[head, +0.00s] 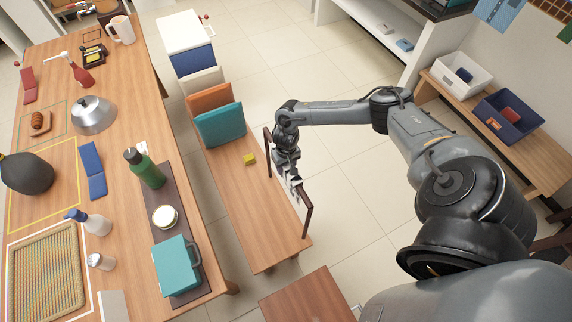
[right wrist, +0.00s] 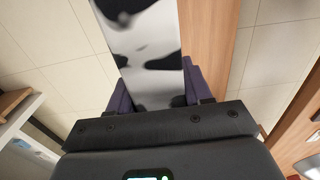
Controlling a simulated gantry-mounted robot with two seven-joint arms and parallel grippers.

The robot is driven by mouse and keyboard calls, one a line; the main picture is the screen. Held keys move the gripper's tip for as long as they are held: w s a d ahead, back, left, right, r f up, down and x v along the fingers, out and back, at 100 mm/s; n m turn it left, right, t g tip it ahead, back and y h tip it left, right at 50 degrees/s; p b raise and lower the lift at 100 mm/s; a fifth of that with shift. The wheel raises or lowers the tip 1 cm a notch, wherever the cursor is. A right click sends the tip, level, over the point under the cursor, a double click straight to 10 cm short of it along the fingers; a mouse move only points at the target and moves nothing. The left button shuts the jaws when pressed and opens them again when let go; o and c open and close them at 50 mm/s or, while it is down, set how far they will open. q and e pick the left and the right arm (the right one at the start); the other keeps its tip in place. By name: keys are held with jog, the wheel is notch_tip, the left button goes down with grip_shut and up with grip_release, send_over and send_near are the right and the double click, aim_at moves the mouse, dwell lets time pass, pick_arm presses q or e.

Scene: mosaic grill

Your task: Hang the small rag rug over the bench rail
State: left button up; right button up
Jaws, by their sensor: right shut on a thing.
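The wooden bench (head: 238,190) stands in the middle of the head view, with its dark brown rail (head: 308,212) along its right side. My right gripper (head: 294,180) is at the rail, above the bench's right edge. In the right wrist view, its two purple-grey fingers (right wrist: 155,92) are shut on a white strip with black patches, which I take for the rag rug (right wrist: 145,45). The rug is mostly hidden by the gripper in the head view, so I cannot tell whether it touches the rail. My left gripper is not in view.
A long table (head: 120,200) with bottles, a teal case (head: 176,267) and a woven mat stands left. The tiled floor right of the bench is clear.

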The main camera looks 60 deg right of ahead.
jog(key=shift+f, duration=0.1)
dwell(0.3)
jog(key=o, duration=1.2)
jog(key=shift+o, duration=0.6)
